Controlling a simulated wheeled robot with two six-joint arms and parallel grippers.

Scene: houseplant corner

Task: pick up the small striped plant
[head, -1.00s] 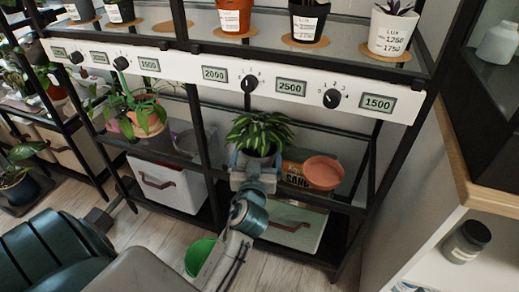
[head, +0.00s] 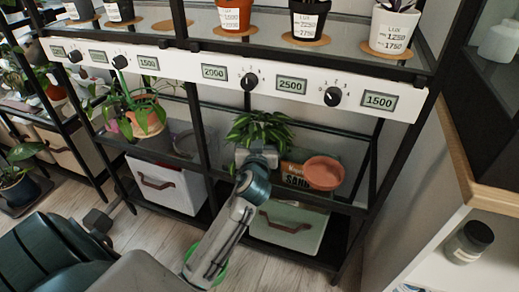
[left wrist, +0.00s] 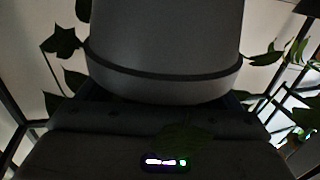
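The small striped plant (head: 258,129), with green, pale-striped leaves, is on the middle shelf in the head view. Its grey pot (left wrist: 165,45) fills the upper middle of the left wrist view, with a dark band near its base. My left gripper (head: 257,155) is right at the pot, in front of it in the head view, and hides most of it there. The fingers are hidden or too dark to make out, so I cannot tell if they are closed on the pot. My right gripper is not in view.
A terracotta dish (head: 323,172) and a bag marked SAND (head: 296,172) are just right of the plant. Black rack posts flank this bay. A leafy plant in an orange pot (head: 146,121) is to the left. A light green bin (head: 288,228) is below.

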